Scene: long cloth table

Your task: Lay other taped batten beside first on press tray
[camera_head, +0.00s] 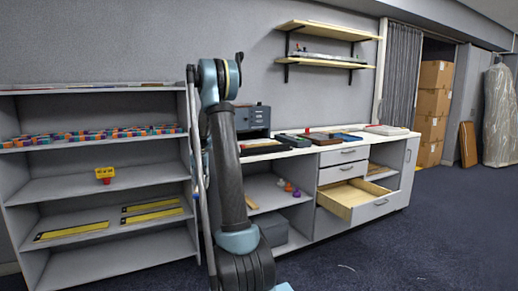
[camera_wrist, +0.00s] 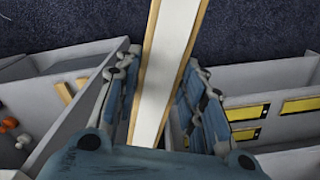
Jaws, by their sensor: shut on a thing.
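My gripper (camera_wrist: 160,80) is shut on a long batten (camera_wrist: 168,62), seen in the wrist view between the two blue-grey finger pads. The batten has a white face and light wooden edges, and it runs out past the top of the picture. In the head view a long thin strip (camera_head: 197,150) stands nearly upright beside my arm; it looks like the same batten seen edge-on. My fingers are hidden behind my arm there. I cannot tell which thing is the press tray, and I see no other batten clearly.
Grey shelves (camera_head: 95,187) at left hold coloured blocks (camera_head: 90,136), a yellow piece (camera_head: 104,174) and yellow-and-black strips (camera_head: 72,231). A counter (camera_head: 270,150) with tools and trays stands right of my arm. Its lower drawer (camera_head: 352,200) is open. Blue carpet is clear in front.

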